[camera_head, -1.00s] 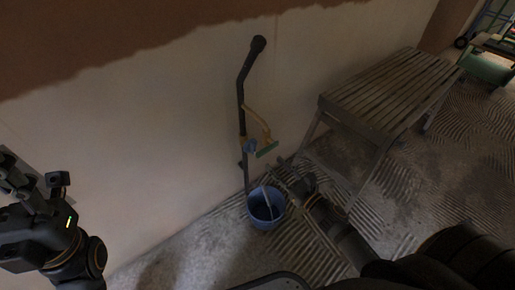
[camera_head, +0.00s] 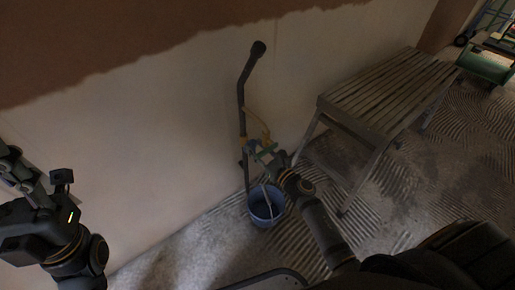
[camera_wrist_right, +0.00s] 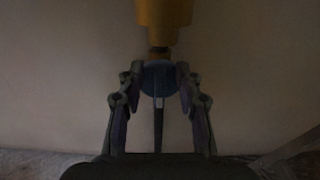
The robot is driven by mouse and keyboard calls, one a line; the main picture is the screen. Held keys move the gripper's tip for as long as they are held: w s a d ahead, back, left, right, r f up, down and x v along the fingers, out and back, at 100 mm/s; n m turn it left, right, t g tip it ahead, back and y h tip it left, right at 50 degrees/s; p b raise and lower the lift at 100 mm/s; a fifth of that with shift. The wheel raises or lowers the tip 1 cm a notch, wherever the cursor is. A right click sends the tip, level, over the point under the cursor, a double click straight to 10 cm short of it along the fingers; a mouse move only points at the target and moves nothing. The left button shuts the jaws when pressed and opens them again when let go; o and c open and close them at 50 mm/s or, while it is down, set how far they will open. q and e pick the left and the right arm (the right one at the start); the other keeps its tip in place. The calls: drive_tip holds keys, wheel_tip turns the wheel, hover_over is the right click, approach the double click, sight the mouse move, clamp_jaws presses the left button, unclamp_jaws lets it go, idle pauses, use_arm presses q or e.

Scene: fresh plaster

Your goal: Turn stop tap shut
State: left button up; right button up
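A dark pipe (camera_head: 241,95) runs down the wall. Partway down it are brass-coloured tap fittings (camera_head: 257,124) and a small green part (camera_head: 264,148). My right gripper (camera_head: 267,156) is at the tap, just above the bucket. In the right wrist view, its two fingers (camera_wrist_right: 160,76) are apart, one each side of a round blue part (camera_wrist_right: 160,80). I cannot tell if they touch it. A yellow brass piece (camera_wrist_right: 164,18) is above it. My left gripper (camera_head: 14,166) is at the left edge, far from the tap; its fingers are unclear.
A blue bucket (camera_head: 261,215) stands on the floor under the tap, with a pale streak reaching into it. A slatted wooden bench (camera_head: 375,88) stands right of the tap by the wall. A green crate (camera_head: 487,66) is far right. The ridged floor between is clear.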

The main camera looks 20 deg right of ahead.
clamp_jaws()
